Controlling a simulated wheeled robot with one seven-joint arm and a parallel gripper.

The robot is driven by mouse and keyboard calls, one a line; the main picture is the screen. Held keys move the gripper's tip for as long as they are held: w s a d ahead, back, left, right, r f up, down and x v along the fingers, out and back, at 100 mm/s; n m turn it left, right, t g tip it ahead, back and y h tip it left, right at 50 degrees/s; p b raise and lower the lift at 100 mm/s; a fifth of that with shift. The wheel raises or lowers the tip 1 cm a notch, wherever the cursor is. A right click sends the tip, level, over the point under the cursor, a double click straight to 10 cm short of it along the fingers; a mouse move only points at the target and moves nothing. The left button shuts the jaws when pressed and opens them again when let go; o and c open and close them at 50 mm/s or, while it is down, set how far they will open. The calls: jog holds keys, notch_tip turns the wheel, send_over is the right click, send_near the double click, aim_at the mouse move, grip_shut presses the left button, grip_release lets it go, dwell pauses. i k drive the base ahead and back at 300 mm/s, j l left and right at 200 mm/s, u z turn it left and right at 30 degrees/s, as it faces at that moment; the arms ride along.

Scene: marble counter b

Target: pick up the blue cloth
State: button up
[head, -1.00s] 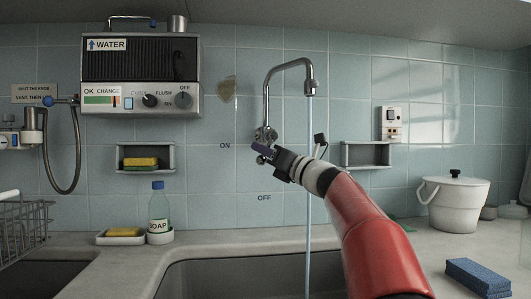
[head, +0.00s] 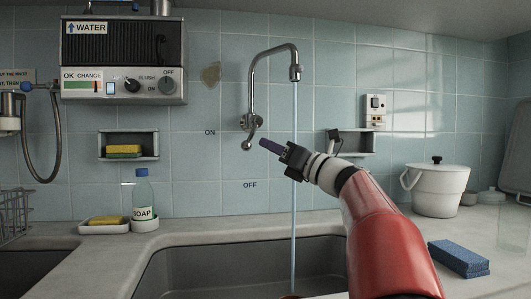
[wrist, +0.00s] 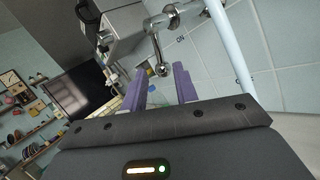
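The blue cloth (head: 458,258) is a folded, brick-shaped bundle on the counter at the lower right of the head view, right of my red arm. It is not visible in the wrist view. My gripper (head: 266,146) is raised over the sink, in front of the tiled wall, far up and left of the cloth. Its two purple fingers (wrist: 160,88) stand apart in the wrist view with nothing held between them. The tap's lever shows beyond them.
A tap (head: 296,72) runs a water stream into the sink (head: 220,268), close to my gripper. A white lidded pot (head: 437,190) stands behind the cloth. A soap bottle (head: 143,198) and a sponge dish (head: 104,228) are at left. Counter around the cloth is clear.

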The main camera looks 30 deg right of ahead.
aim_at(468, 264)
jog(key=k, duration=1)
